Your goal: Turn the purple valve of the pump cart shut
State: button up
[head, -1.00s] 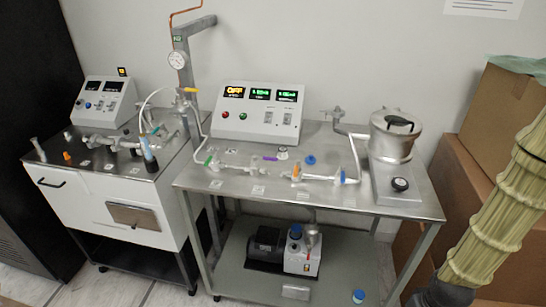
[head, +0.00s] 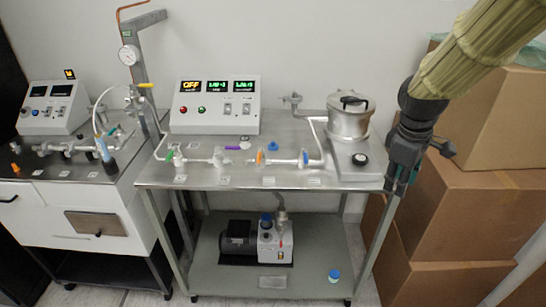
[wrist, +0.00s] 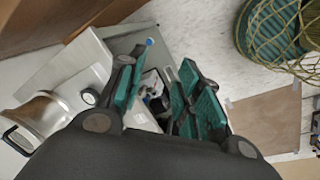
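The pump cart (head: 200,178) has a steel top with a line of white glass valves along its front. The purple valve handle (head: 232,148) lies across the line, left of the orange handle (head: 260,157) and right of the green one (head: 169,155). It does not show clearly in the wrist view. My gripper (head: 398,185) hangs at the right end of the cart, away from the purple valve. In the wrist view its teal fingers (wrist: 155,95) are spread apart with nothing between them, pointing down past the cart's right edge.
A control box (head: 215,106) stands behind the valves, and a metal pot (head: 348,122) at the right. Cardboard boxes (head: 470,200) crowd the right side. A second cart (head: 75,230) stands left. A pump (head: 272,242) sits on the lower shelf.

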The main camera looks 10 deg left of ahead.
aim_at(217, 148)
jog(key=u, duration=0.55)
jog(key=k, duration=1.2)
jog(key=z, duration=0.05)
jog(key=i, duration=0.5)
jog(key=z, duration=0.7)
jog(key=i, duration=0.75)
jog(key=u, duration=0.8)
jog(key=i, duration=0.75)
jog(key=u, duration=0.9)
